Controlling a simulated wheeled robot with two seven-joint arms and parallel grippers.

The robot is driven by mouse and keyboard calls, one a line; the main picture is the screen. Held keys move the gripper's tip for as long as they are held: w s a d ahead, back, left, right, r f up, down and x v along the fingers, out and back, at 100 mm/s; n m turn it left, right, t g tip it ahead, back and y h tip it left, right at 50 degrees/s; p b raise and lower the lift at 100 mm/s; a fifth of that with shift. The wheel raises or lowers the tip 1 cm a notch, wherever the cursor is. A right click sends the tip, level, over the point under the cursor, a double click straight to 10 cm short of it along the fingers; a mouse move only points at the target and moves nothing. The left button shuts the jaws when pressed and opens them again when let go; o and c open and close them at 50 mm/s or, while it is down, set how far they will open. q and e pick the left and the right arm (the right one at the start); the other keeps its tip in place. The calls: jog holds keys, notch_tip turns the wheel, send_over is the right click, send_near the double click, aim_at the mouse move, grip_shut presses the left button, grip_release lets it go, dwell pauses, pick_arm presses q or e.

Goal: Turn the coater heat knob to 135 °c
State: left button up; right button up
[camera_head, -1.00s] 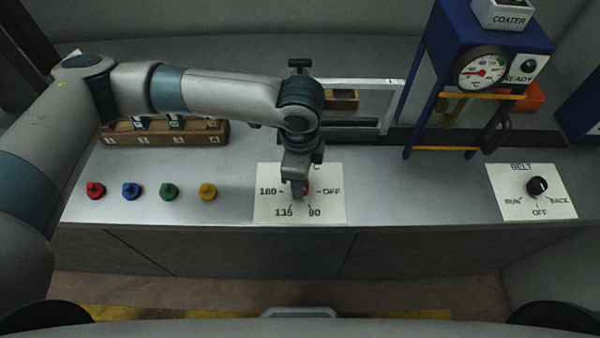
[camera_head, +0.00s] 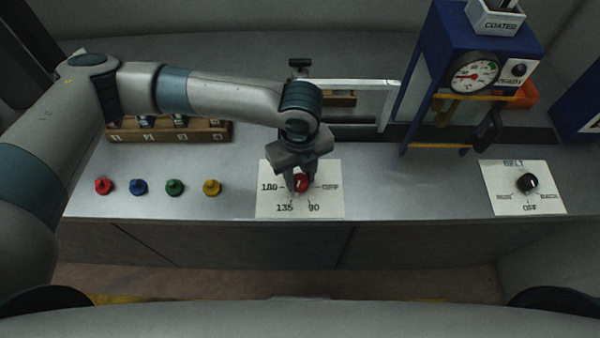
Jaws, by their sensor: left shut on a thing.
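The red heat knob (camera_head: 301,184) sits on a white label plate (camera_head: 270,207) on the grey counter. The plate is marked 180, OFF, 135 and 90 around the knob. My left gripper (camera_head: 302,177) points down from above and is shut on the red knob, with a finger on each side of it. The gripper hides part of the knob, and I cannot tell which mark the pointer faces. The blue coater (camera_head: 444,60) stands at the right with a round gauge (camera_head: 472,78); the gauge's red needle points toward the left. My right gripper is out of view.
Red, blue, green and yellow pegs (camera_head: 175,187) stand left of the plate. A wooden rack (camera_head: 160,134) lies behind them. A grey frame (camera_head: 389,100) stands behind the gripper. A black belt knob (camera_head: 527,183) is at far right. The counter between the two plates is clear.

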aim_at(300, 179)
pick_arm(q)
jog(key=shift+m, duration=1.1)
jog(key=o, duration=1)
jog(key=shift+o, duration=0.2)
jog(key=shift+r, duration=0.1)
notch_tip(300, 179, up, 17)
jog(key=b, duration=0.3)
jog(key=shift+r, duration=0.15)
